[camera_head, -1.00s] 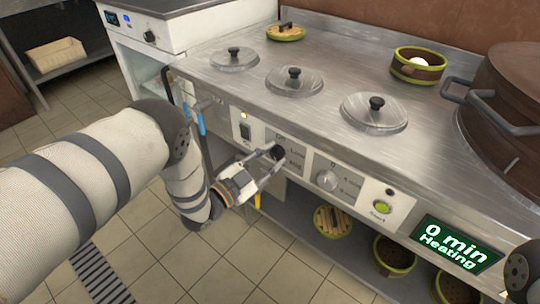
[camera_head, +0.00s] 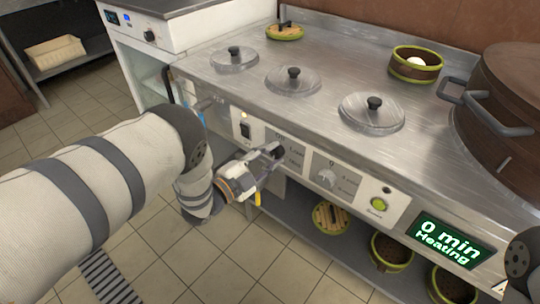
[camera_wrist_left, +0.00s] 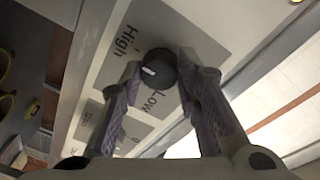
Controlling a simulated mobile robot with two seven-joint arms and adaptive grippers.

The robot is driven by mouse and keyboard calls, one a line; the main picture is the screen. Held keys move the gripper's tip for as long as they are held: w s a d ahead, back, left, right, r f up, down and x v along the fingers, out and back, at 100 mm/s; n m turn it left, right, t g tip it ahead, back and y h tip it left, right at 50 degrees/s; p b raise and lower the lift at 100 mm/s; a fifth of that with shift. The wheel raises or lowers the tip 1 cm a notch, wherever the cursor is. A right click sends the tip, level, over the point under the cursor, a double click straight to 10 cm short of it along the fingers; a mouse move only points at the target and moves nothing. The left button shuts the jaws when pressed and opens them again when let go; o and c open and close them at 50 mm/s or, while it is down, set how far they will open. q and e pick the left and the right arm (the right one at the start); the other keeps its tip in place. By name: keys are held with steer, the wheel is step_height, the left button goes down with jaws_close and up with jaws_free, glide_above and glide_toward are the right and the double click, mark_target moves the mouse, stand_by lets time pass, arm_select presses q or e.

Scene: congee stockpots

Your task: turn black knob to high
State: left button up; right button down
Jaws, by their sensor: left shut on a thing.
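The black knob (camera_wrist_left: 158,67) is on the stove's front panel, with a white mark on its left side in the left wrist view. "High" is printed to its upper left and "Low" below it there. My left gripper (camera_wrist_left: 160,75) has its two fingers on either side of the knob and is shut on it. In the head view the left gripper (camera_head: 273,152) reaches the panel and mostly hides the knob. My right gripper is not in view.
A grey knob (camera_head: 327,177) and a green button (camera_head: 380,204) sit further right on the panel. A switch (camera_head: 245,130) is to the left. A display (camera_head: 450,241) reads "0 min Heating". Lidded pots and a large brown pot (camera_head: 500,100) are on top.

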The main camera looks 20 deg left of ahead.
arm_select(q)
steer(key=o, duration=1.2)
steer(key=shift+c, duration=0.2)
steer(key=v, duration=1.2)
